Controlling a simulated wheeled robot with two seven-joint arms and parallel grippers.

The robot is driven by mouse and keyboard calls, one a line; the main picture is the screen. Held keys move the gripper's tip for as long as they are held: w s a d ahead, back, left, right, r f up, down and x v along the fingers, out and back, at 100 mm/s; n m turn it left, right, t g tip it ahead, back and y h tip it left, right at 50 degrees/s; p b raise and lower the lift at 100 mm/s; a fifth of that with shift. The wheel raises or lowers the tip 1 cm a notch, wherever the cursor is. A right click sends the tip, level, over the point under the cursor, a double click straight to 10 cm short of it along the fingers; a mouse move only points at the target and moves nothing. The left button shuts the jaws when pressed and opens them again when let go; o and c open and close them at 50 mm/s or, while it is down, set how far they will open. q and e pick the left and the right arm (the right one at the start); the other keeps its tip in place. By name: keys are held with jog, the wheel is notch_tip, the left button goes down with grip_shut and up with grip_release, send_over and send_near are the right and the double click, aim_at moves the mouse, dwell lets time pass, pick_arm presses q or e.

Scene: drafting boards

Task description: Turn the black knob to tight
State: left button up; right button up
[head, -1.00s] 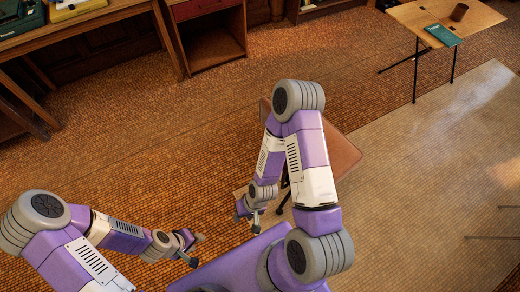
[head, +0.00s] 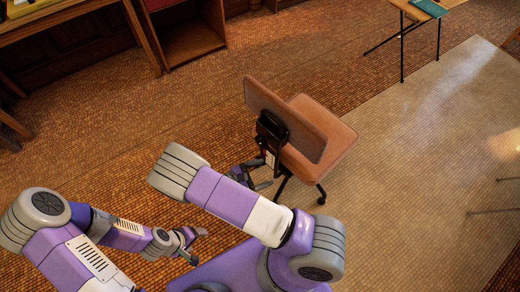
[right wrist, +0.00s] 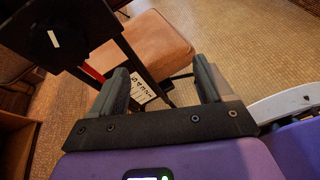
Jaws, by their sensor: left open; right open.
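A black knob (right wrist: 50,38) with a white line on it shows at the upper left of the right wrist view, on a dark plate of a chair. The chair's brown backrest (head: 290,112) and seat (head: 325,135) show in the head view; I cannot make out the knob there. A white card with dark lettering (right wrist: 143,88) hangs beyond my fingers, partly hidden. My right gripper (right wrist: 163,82) is open and empty, beside the chair's back support and apart from the knob, which lies left of its fingers. My left gripper (head: 196,244) is open and empty, low at the left.
A red strip (right wrist: 92,73) sits below the knob plate. A wooden desk (head: 60,22) and an open cabinet (head: 185,35) stand at the back left. A small table (head: 430,12) stands at the upper right. The tiled floor around the chair is mostly clear.

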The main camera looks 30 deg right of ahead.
aim_at(259, 144)
jog(key=w+a+r+n+t+h+b, duration=0.1)
jog(key=w+a+r+n+t+h, duration=0.1)
jog(key=w+a+r+t+h, duration=0.3)
jog(key=shift+y, duration=0.8)
jog(key=x, duration=0.3)
jog(key=b+x, duration=0.1)
jog(key=x, duration=0.2)
jog(key=r+b+x, duration=0.1)
jog(key=x, duration=0.2)
jog(key=shift+w+d, duration=0.25)
jog(key=shift+w, duration=0.1)
jog(key=shift+c, duration=0.2)
jog(key=c, duration=0.9)
